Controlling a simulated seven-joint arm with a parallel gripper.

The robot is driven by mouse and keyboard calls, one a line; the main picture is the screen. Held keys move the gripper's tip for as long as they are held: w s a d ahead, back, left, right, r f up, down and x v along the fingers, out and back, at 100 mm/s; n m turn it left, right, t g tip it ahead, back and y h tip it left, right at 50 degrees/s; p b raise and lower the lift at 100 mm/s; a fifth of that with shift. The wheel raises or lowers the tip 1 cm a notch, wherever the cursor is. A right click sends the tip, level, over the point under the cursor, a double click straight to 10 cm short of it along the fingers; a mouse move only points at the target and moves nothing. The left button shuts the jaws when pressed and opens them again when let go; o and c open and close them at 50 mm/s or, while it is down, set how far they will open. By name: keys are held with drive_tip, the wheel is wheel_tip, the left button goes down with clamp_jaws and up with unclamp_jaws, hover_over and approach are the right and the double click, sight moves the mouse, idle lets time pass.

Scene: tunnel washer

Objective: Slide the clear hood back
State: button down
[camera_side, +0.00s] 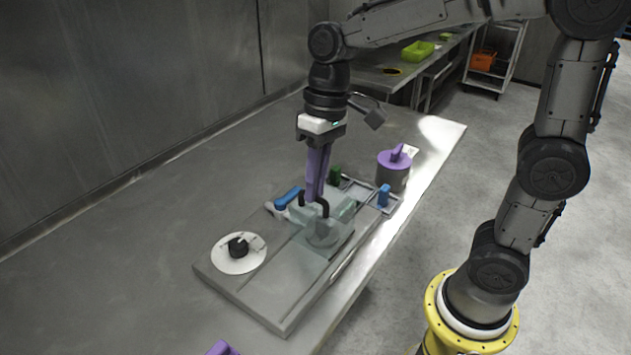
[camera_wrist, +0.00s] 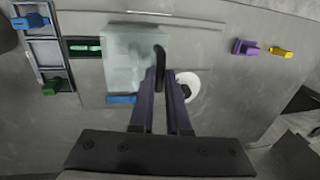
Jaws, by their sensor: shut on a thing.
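The clear hood (camera_side: 318,244) is a pale see-through box on the grey base plate (camera_side: 262,290). A dark arched handle (camera_side: 326,208) stands on its top. A round grey shape shows through the hood. In the wrist view the hood (camera_wrist: 128,62) looks pale green, with the handle (camera_wrist: 159,58) at its right side. My gripper (camera_side: 314,198) points down with its long purple fingers at the handle, shut on it. In the wrist view the fingertips (camera_wrist: 165,76) sit at the handle's near part, hiding some of it.
A white dial with a black knob (camera_side: 238,246) is left of the hood. A blue-handled part (camera_side: 288,197) lies behind it. Open bench lies left.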

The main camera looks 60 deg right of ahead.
idle(0.4)
drive_tip(key=a, duration=1.4)
drive_tip(key=shift+r, duration=0.1)
drive_tip(key=c, duration=0.9)
unclamp_jaws()
drive_tip(key=shift+c, duration=0.2)
drive_tip(key=shift+o, duration=0.3)
wheel_tip(320, 180, up, 14)
drive_tip(key=d, duration=0.2)
drive_tip(key=shift+d+f, duration=0.25)
drive_tip(key=shift+d, duration=0.15)
